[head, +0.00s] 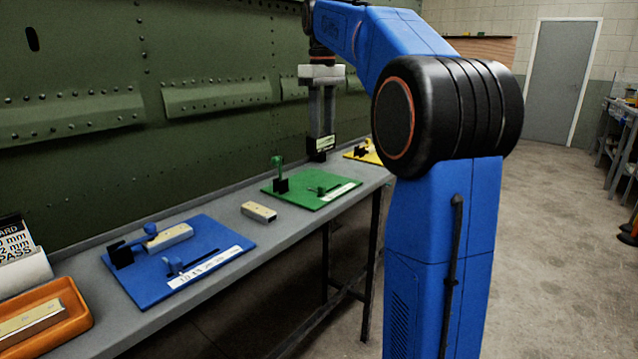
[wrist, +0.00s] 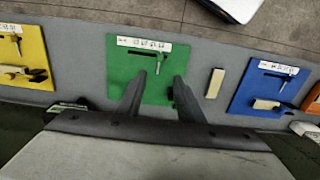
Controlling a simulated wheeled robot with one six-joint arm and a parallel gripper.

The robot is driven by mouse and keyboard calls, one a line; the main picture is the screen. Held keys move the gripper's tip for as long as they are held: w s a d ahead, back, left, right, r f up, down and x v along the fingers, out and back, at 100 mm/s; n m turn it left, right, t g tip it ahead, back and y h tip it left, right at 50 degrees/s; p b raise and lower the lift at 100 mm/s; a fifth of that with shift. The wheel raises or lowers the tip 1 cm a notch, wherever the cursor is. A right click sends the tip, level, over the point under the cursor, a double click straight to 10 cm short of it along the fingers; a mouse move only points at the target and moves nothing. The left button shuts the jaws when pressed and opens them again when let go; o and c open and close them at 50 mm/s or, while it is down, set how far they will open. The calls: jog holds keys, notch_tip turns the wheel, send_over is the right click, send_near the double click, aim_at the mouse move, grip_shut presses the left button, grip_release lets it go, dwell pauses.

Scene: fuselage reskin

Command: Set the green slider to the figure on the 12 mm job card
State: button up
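The green board (head: 325,200) lies on the bench, with a printed scale strip (head: 333,196) along its front edge. Its green slider (head: 320,190) sits beside the strip. It also shows in the wrist view (wrist: 158,58), close to the fingertips. A green upright part on a black block (head: 281,185) stands at the board's back left. My gripper (wrist: 168,77) is open and empty, its two fingers apart above the green board. A job card (head: 15,245) at the far left shows partial text with "mm" and "PASS"; its full figures are cut off.
A blue board (head: 215,262) with its own slider and block lies left of the green one. A loose pale block (head: 259,211) sits between them. A yellow board (wrist: 22,58) lies beyond. A small labelled holder (head: 320,146) stands near the fingers. An orange tray (head: 75,308) is front left.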

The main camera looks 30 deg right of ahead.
aim_at(322, 186)
notch_tip(322, 186, down, 16)
jog(key=shift+f, duration=0.15)
dwell(0.4)
jog(key=shift+c, duration=0.6)
